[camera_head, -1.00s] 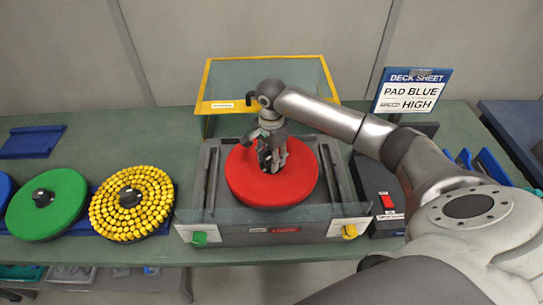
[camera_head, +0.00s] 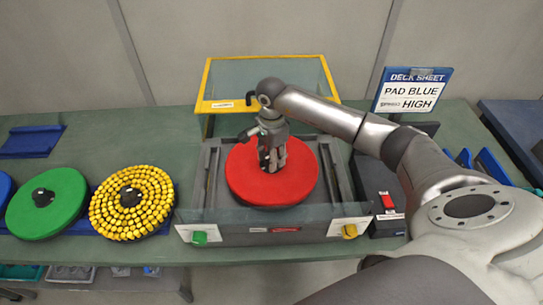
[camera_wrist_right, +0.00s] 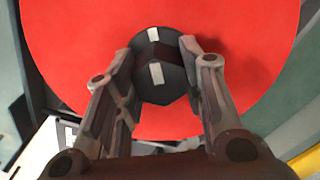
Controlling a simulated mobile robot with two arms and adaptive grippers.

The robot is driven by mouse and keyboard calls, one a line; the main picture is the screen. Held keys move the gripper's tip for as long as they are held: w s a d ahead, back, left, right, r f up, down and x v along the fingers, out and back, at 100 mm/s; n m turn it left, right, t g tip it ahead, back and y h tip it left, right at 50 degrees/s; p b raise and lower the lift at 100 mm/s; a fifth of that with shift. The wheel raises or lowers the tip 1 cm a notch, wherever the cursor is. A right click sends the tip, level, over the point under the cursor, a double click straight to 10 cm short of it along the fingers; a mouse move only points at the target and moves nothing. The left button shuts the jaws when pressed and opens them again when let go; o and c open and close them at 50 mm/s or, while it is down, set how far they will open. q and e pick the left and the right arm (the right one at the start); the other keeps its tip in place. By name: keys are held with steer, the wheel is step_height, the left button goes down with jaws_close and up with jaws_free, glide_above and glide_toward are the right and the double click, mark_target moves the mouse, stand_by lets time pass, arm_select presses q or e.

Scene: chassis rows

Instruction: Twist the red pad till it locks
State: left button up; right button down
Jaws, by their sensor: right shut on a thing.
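The red pad (camera_head: 293,185) is a round disc lying flat in the grey machine (camera_head: 262,238) at the middle of the bench. My right gripper (camera_head: 272,165) reaches down onto the pad's centre from above. In the right wrist view the red pad (camera_wrist_right: 70,30) fills the background, and its dark hub (camera_wrist_right: 160,85) with pale marks sits between the two fingers of my right gripper (camera_wrist_right: 158,72). The fingers are shut on the hub, one on each side. Whether the pad is locked cannot be seen. My left gripper is not in view.
A green pad (camera_head: 65,205) and a yellow knobbly pad (camera_head: 150,212) lie to the left. A yellow-framed clear guard (camera_head: 265,60) stands behind the machine. A sign (camera_head: 412,90) reads "PAD BLUE" and "HIGH". A box with a red switch (camera_head: 387,201) is at the right.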

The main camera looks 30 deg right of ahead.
steer(key=m, duration=0.4)
steer(key=shift+m, duration=0.3)
steer(key=m, duration=0.5)
steer(key=shift+m, duration=0.3)
steer(key=c, duration=0.9)
jaws_free()
steer(key=shift+o, duration=0.2)
step_height(320, 180, up, 12)
